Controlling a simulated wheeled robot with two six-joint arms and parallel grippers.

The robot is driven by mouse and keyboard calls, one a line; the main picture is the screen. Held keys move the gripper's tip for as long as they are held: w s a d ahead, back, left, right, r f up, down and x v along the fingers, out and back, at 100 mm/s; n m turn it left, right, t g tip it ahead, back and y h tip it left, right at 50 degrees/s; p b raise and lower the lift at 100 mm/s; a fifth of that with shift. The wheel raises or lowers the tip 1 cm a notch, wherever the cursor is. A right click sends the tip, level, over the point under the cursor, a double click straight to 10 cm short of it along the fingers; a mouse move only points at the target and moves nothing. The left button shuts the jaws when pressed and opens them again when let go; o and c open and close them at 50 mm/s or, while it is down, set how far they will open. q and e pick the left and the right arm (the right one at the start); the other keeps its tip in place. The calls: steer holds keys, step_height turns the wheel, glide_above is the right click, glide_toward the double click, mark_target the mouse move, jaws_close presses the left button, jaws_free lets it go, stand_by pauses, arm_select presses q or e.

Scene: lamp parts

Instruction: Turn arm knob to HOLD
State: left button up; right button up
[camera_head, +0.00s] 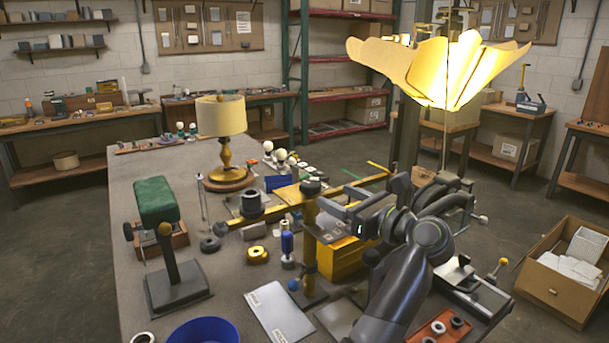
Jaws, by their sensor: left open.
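A yellow lamp arm (282,203) lies level across a brass post (311,240) on the workbench. A dark knob (311,187) sits on top where arm and post meet. I cannot read any HOLD mark. My left gripper (334,200) is just right of the knob with its fingers pointing left. It is open, its two fingers apart, and I see nothing between them. It looks close to the knob, but I cannot tell whether it touches. It hides part of the arm behind it. My right gripper is not in view.
A lit petal shade (450,66) hangs above my arm. A small table lamp (221,130) stands at the back of the bench, a green-padded stand (156,200) at the left.

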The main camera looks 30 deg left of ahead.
mark_target(305, 181)
arm_select(q)
steer(key=p+x, duration=0.3)
steer(key=x, duration=0.6)
steer(key=shift+w+a+r, duration=0.1)
steer(key=shift+a, duration=0.3)
steer(key=shift+w+a, duration=0.2)
steer(key=shift+a, duration=0.4)
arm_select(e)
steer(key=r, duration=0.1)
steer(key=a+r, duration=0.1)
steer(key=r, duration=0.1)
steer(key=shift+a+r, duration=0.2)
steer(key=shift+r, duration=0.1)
arm_select(q)
steer(key=shift+c, duration=0.5)
steer(key=c, duration=0.9)
steer(key=shift+t, duration=0.3)
